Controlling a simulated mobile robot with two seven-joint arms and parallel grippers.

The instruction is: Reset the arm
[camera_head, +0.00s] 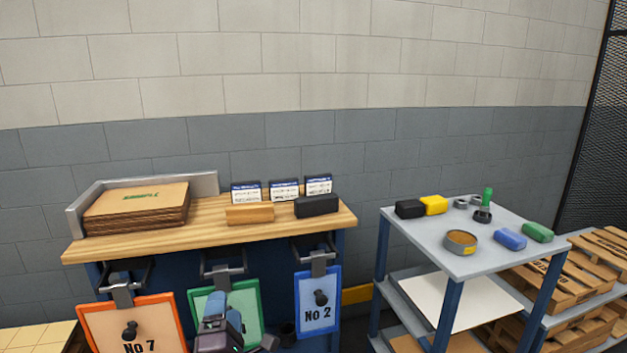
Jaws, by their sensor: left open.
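My left gripper (226,312) is at the bottom of the head view, in front of the green-framed board (247,300) that hangs from the workbench (220,238). It is open, and I see nothing between its fingers. It hides the middle of that board. The rest of my left arm is mostly below the picture edge. My right gripper is not in view.
On the bench are a cardboard stack (135,208), small boxes (284,191), a wooden block (249,215) and a black block (317,206). An orange board (160,320) and blue board (305,320) flank the green one. A grey cart (425,235) stands right, near pallets (570,270).

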